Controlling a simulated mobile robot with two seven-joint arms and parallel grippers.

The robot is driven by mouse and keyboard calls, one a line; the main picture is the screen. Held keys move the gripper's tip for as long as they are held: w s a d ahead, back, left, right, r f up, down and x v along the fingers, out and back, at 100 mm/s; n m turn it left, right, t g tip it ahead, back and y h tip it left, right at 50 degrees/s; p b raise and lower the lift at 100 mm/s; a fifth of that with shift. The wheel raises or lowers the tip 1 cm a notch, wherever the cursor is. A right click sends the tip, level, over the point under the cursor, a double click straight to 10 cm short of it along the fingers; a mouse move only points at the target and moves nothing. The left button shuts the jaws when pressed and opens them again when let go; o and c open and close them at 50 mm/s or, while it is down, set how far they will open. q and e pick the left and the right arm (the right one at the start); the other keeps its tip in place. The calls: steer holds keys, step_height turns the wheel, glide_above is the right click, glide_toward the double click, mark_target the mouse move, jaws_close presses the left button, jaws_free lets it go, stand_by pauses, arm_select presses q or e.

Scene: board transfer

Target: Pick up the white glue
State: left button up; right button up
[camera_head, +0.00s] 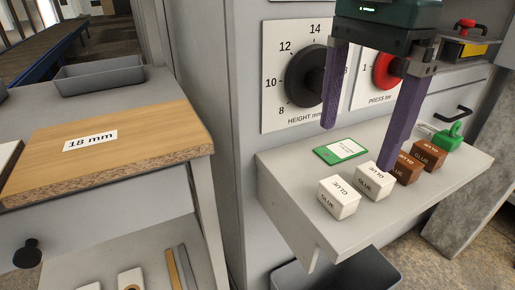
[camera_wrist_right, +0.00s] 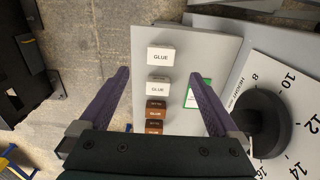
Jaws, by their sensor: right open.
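Two white boxes labelled GLUE stand in a row on a grey shelf (camera_head: 300,208). The front white glue (camera_head: 340,197) is nearest the shelf's near-left end; it also shows in the wrist view (camera_wrist_right: 161,55). The second white glue (camera_head: 374,182) stands just behind it, beside the brown boxes, and shows in the wrist view (camera_wrist_right: 158,88). My right gripper (camera_head: 359,146) is open and empty above the shelf, fingers pointing down. In the wrist view both white boxes lie between the lines of its fingers (camera_wrist_right: 160,72). My left gripper is not in view.
Two brown GLUE boxes (camera_head: 428,156) continue the row, with a green clamp-like item (camera_head: 449,136) beyond. A green-and-white card (camera_head: 341,150) lies on the shelf near the panel. The height dial (camera_head: 303,76) and red press knob (camera_head: 387,71) stick out close to the gripper.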

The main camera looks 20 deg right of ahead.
mark_target(335, 206)
step_height(335, 206, down, 4)
steer(key=shift+s+r, duration=0.15)
steer(key=shift+r, duration=0.05)
steer(key=f, duration=0.3)
steer(key=f+b, duration=0.1)
steer(key=f, duration=0.1)
steer(key=shift+w+f, duration=0.2)
steer(key=shift+w, duration=0.05)
steer(key=c, duration=1.5)
steer(key=shift+o, duration=0.2)
steer(key=shift+r, duration=0.1)
